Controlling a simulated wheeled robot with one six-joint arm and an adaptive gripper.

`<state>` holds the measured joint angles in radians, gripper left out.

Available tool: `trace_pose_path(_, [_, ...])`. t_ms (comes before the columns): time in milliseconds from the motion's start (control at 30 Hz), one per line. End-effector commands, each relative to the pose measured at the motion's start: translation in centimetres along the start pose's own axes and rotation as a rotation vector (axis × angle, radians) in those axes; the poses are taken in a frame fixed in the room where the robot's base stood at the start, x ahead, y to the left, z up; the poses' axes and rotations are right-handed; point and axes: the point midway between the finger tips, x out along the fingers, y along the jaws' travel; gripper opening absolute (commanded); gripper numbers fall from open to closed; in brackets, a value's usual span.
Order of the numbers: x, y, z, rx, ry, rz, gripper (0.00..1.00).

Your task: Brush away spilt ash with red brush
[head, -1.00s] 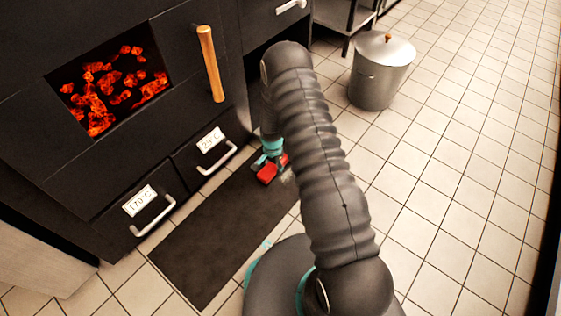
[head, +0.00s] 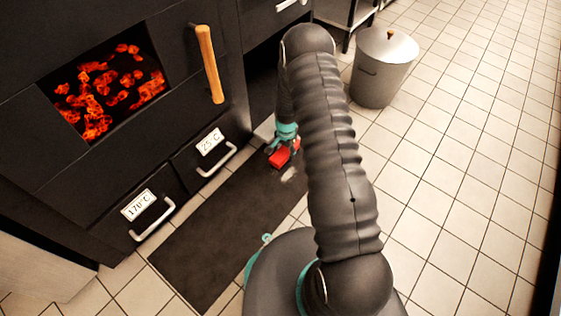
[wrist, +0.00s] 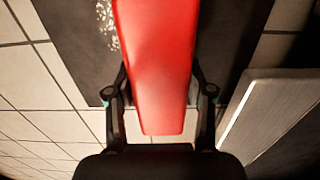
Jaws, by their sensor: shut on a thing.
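The red brush (head: 280,157) is held in my gripper (head: 284,142) low over the far right end of the dark mat in the head view. In the wrist view the red brush (wrist: 157,62) fills the middle, with a finger on each side. Its bristles are hidden, and I cannot tell whether they touch the mat. A pale patch of ash (head: 292,176) lies on the mat just below the brush in the head view, partly beside my arm. The ash (wrist: 109,24) also shows left of the brush in the wrist view.
The dark mat (head: 205,240) lies before a black oven with glowing coals (head: 105,92). Two drawers carry handles and labels, 170°C (head: 139,204) and 25°C (head: 210,141). A lidded metal bin (head: 380,75) stands at the back right. Tiled floor to the right is clear.

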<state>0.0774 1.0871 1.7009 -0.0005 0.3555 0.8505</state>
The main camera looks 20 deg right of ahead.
Motion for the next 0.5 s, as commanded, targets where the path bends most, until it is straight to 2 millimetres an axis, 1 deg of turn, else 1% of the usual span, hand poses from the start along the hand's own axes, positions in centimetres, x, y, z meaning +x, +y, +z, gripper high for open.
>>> trace_pose_path(33, [-0.9,-0.1,-0.1,0.001,0.002,-0.002,0.25])
trace_pose_path(400, [-4.1,-0.2,0.0,-0.002,0.002,-0.002,0.25])
trace_pose_path(500, [-4.7,-0.2,0.1,-0.003,0.001,-0.002,0.25])
